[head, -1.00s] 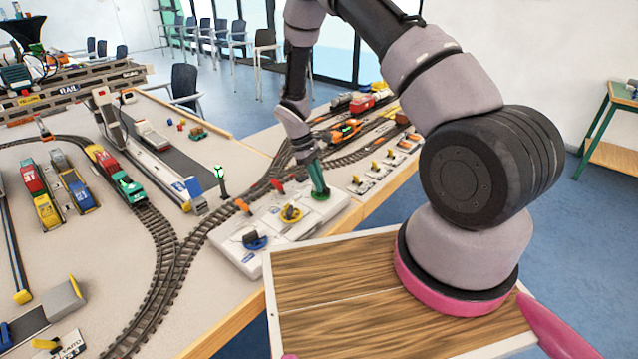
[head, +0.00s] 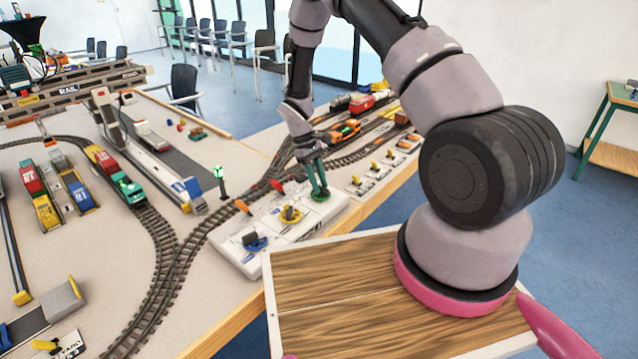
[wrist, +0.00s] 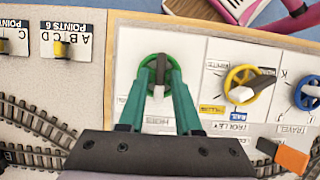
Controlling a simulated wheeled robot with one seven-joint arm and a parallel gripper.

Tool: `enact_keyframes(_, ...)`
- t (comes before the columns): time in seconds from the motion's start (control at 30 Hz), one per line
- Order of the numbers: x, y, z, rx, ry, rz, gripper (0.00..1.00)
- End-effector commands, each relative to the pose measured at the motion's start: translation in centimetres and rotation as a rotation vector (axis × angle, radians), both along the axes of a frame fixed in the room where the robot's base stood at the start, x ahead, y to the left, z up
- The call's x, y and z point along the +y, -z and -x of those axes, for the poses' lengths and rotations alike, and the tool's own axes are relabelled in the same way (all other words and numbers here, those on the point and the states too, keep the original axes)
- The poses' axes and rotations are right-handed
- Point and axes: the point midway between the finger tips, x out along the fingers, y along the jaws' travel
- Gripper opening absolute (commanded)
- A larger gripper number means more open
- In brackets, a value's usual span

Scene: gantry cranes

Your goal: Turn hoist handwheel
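The hoist handwheel is a green wheel (wrist: 144,76) with a dark crossbar, mounted on the white control panel; it also shows in the head view (head: 320,196). My gripper (wrist: 160,76) has green fingers and reaches down onto this wheel (head: 317,190). In the wrist view the fingers stand apart on either side of the crossbar, with a gap between them. I cannot tell whether they touch the bar. The fingers hide part of the wheel rim and the label below it.
The yellow wheel (wrist: 237,78) and blue wheel (wrist: 308,93) sit beside the green one on the panel. An orange lever (wrist: 291,157) stands near the panel's edge. Tracks, trains (head: 120,180) and a gantry crane (head: 104,110) fill the table.

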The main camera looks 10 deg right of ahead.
Motion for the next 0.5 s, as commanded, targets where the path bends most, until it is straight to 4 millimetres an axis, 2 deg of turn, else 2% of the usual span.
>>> enact_keyframes(0.33, 0.0, -0.1, 0.0, 0.000, -0.001, 0.000, 0.45)
enact_keyframes(0.5, 0.5, -1.7, -0.7, -0.004, -0.002, -0.001, 0.45)
